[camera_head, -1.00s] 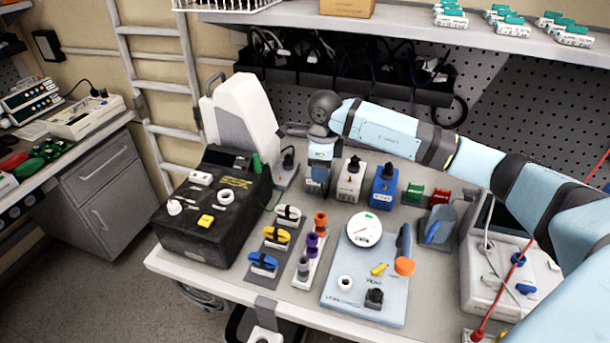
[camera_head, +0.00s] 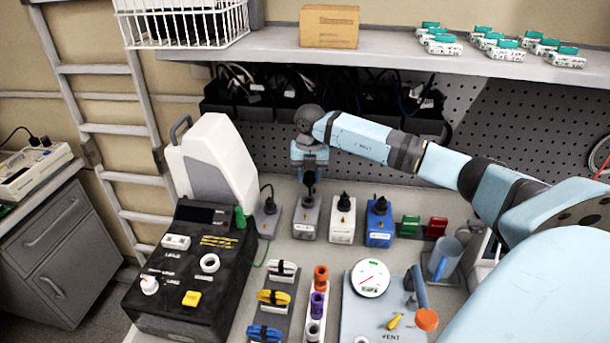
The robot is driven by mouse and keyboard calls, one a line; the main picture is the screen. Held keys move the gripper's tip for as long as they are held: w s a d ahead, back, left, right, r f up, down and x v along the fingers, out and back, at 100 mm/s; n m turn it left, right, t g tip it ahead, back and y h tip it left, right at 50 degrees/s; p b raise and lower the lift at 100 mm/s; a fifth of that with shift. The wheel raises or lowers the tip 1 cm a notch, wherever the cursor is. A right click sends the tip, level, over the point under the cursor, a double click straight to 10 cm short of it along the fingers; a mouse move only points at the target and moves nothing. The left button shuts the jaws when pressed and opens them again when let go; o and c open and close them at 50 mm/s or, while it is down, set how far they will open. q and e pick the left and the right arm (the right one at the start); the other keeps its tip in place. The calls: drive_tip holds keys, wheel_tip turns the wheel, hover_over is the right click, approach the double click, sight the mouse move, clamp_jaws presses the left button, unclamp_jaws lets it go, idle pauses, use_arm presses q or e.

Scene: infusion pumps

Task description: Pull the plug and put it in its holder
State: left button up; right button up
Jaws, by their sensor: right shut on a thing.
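My right gripper (camera_head: 309,170) points down at the back of the table and is shut on a black plug (camera_head: 309,184). The plug is upright, directly over a grey block (camera_head: 305,222). I cannot tell whether its lower end is still seated in the block or just clear of it. To the left, a grey base (camera_head: 267,222) carries another black plug with a cord (camera_head: 268,204). To the right, a white block (camera_head: 342,226) and a blue block (camera_head: 379,228) each have a black plug on top. I cannot tell which one is the holder. My left gripper is out of view.
A black device (camera_head: 190,265) and a tall white-grey unit (camera_head: 215,160) stand at the left. Green (camera_head: 410,226) and red (camera_head: 437,228) pieces and a blue cup (camera_head: 442,258) are to the right. Clamps, vials and a light-blue board (camera_head: 385,318) fill the front. A shelf (camera_head: 370,58) hangs above.

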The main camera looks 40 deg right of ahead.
sight(308, 186)
drive_tip(key=shift+w+f, duration=0.25)
drive_tip(key=shift+f, duration=0.1)
drive_tip(key=shift+s+f+b, duration=0.1)
drive_tip(key=shift+f+b, duration=0.45)
drive_tip(key=shift+f, duration=0.05)
wheel_tip(308, 186, down, 3)
drive_tip(key=shift+b, duration=1)
drive_tip(key=shift+r, duration=0.2)
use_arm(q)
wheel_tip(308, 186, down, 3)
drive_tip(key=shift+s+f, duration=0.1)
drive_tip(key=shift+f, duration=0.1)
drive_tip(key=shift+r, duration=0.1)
use_arm(e)
drive_tip(key=shift+f, duration=0.1)
clamp_jaws()
